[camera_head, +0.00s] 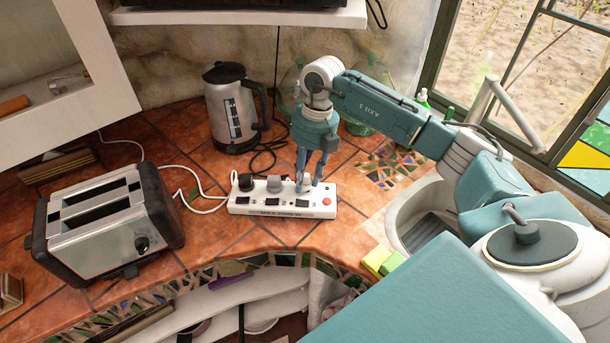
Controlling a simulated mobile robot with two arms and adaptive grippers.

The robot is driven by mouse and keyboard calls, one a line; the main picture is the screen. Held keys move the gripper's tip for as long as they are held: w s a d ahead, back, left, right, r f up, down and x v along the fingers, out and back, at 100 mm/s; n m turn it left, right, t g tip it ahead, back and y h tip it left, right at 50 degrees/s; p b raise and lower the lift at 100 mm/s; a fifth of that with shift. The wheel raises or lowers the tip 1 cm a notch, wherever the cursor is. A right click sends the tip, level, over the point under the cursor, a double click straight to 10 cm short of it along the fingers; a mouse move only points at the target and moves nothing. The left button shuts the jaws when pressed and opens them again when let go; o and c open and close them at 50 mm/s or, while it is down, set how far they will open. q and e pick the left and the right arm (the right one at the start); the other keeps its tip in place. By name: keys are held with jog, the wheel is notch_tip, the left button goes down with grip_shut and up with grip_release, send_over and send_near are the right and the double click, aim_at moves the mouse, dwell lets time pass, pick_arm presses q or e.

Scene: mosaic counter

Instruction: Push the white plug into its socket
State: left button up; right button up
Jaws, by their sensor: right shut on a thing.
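A white power strip (262,210) lies on the tiled counter in the middle of the view, with a row of sockets and a red button at its right end. The white plug is small and partly hidden by the fingers. It is at the strip's top; I cannot tell how deep it sits. My left gripper is not in view.
A toaster (107,223) stands at the left, and a steel kettle (231,112) behind the strip. Cords run left and behind. A sink (405,213) and a yellow-green sponge (382,262) are at the right. Clear tiles lie left of the strip.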

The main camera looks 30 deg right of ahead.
jog(key=shift+s+f+b, duration=0.1)
jog(key=shift+f+b, duration=0.4)
jog(key=shift+f, duration=0.25)
